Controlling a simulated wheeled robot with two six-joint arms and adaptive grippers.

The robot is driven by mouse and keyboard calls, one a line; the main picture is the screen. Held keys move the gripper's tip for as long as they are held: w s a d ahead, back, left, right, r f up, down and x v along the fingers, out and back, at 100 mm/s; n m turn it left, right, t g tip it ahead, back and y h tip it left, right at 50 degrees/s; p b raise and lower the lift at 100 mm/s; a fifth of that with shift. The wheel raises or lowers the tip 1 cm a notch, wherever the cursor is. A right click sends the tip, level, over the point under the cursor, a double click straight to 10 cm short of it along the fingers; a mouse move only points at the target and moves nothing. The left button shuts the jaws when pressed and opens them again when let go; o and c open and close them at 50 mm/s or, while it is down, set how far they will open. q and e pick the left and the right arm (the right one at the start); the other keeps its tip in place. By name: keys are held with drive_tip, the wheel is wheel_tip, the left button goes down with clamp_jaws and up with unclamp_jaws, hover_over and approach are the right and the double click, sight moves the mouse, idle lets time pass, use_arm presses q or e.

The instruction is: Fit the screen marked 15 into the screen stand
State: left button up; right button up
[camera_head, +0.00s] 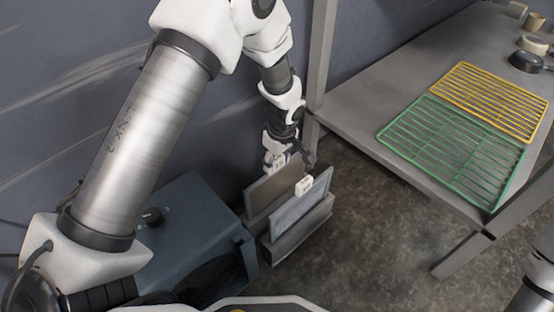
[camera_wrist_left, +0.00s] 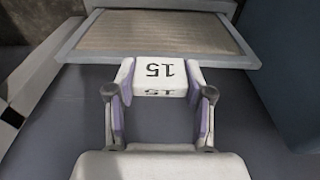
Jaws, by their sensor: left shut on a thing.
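My left gripper (camera_head: 281,162) is shut on the white tab (camera_wrist_left: 160,72) marked 15 of a brown mesh screen with a grey frame (camera_wrist_left: 86,38). In the head view this screen (camera_head: 272,190) hangs upright below the gripper. The grey screen stand (camera_head: 300,238) is on the floor and holds another, greyer screen (camera_head: 298,212) with a white tab (camera_head: 304,186). The held screen is just behind and left of that one, roughly parallel to it. Its lower edge is partly hidden, so I cannot tell whether it is in a slot. My right gripper is out of view.
A blue-grey box (camera_head: 195,225) with a black knob stands close left of the stand. A grey table (camera_head: 385,80) with a green rack (camera_head: 455,150) and a yellow rack (camera_head: 490,100) is on the right. A table post (camera_head: 319,60) rises near the gripper. Floor right of the stand is clear.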

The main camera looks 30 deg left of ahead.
use_arm(q)
drive_tip(key=o, duration=1.3)
drive_tip(key=r, duration=0.4)
drive_tip(key=d+r, duration=0.1)
drive_tip(key=r, duration=0.7)
drive_tip(key=shift+s+d, duration=0.2)
drive_tip(key=shift+s+f, duration=0.1)
